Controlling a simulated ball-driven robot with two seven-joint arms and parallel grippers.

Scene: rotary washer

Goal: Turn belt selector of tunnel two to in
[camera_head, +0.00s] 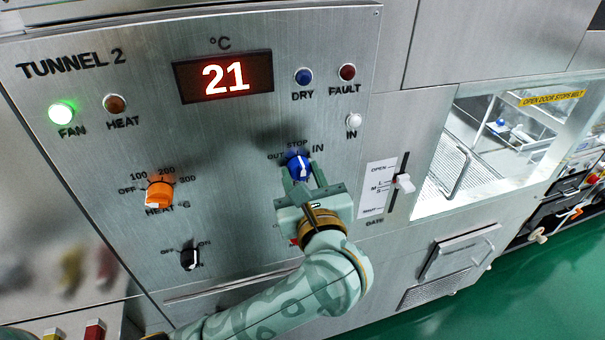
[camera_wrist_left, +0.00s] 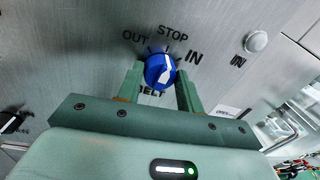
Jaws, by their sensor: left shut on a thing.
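The belt selector is a round blue knob (camera_head: 298,167) with a white pointer mark, on the steel tunnel 2 panel. It also shows in the left wrist view (camera_wrist_left: 158,73), under the printed labels OUT, STOP and IN, with BELT partly hidden below it. The white mark leans up and slightly right there, near STOP; I cannot tell exactly whether it lies on STOP or toward IN. My left gripper (camera_head: 299,182), also in the left wrist view (camera_wrist_left: 160,84), is shut on the knob, one finger on each side. My right gripper is not in view.
An orange heat knob (camera_head: 159,195) and a black off/on knob (camera_head: 190,259) sit left of my arm. A white gate slider (camera_head: 404,183) stands to the right, beside the tunnel window. The white IN lamp (camera_head: 353,121) is above right. The display (camera_head: 223,77) reads 21.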

